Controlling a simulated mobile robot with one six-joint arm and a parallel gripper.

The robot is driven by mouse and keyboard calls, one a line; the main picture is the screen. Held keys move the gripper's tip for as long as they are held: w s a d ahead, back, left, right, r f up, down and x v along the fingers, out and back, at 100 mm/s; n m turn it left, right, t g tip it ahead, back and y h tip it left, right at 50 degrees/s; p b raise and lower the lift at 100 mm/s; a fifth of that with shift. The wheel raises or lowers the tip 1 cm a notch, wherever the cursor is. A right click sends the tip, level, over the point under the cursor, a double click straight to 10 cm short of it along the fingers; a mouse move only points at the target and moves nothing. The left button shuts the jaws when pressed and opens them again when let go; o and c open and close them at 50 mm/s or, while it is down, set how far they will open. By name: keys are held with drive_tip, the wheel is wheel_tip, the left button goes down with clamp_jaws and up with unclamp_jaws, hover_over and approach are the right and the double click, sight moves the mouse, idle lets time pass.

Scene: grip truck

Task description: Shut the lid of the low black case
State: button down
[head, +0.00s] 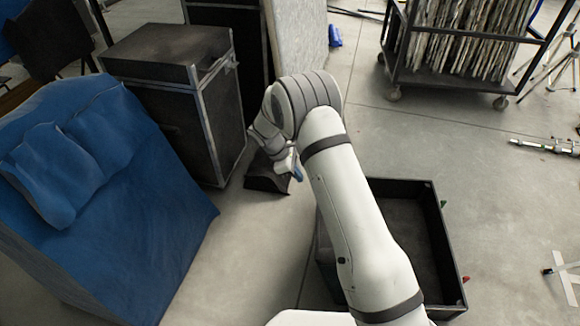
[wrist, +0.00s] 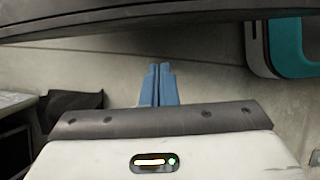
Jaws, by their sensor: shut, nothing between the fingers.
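The low black case (head: 447,240) stands on the floor at the lower right of the head view. It is open at the top, with its dark inside showing. My arm hides its left part, and I cannot make out its lid there. My gripper (head: 297,173) is beyond the case, up and to the left, beside a small dark object on the floor. In the wrist view my gripper's blue fingers (wrist: 158,84) are together and empty. A dark edge (wrist: 150,24) crosses the top of that view; I cannot tell what it belongs to.
A tall black case (head: 170,90) and a blue-covered pile (head: 120,190) stand on the left. The small dark object (head: 262,180) lies near the tall case. A wheeled rack (head: 450,80) stands at the back. A teal object (wrist: 290,48) shows in the wrist view. Floor right of the case is mostly clear.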

drive_tip(key=shift+s+d+r, duration=0.1)
drive_tip(key=shift+d+r, duration=0.1)
drive_tip(key=shift+d, duration=0.8)
drive_tip(key=shift+d+r, duration=0.15)
drive_tip(key=shift+d, duration=0.85)
